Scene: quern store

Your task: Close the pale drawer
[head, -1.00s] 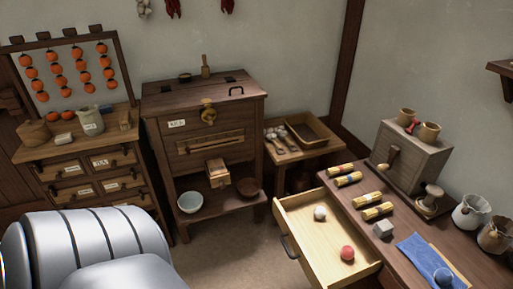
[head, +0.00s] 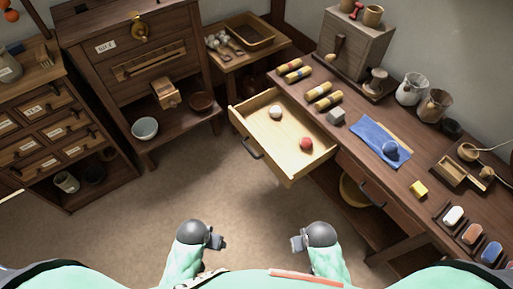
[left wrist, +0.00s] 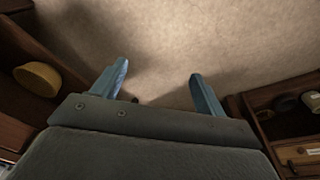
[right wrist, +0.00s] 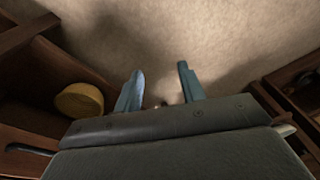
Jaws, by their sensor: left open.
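The pale drawer (head: 290,168) is pulled out from the long wooden bench at the right in the head view. Its dark handle (head: 252,149) is on the front facing left. A white ball (head: 275,112) and a red ball (head: 306,144) lie inside it. My left gripper (head: 217,242) is at the bottom of the head view, apart from the drawer; its fingers stand apart and empty in the left wrist view (left wrist: 158,88). My right gripper (head: 297,243) is below the drawer in the picture, not touching it; its fingers are also apart and empty in the right wrist view (right wrist: 160,88).
The bench top (head: 415,185) holds yellow rolls, a grey block (head: 336,116), a blue cloth (head: 372,143) and a mill (head: 355,45). A yellow bowl (head: 350,190) is under the bench. A tall cabinet (head: 125,75) stands at the back. The floor (head: 205,190) before the drawer is clear.

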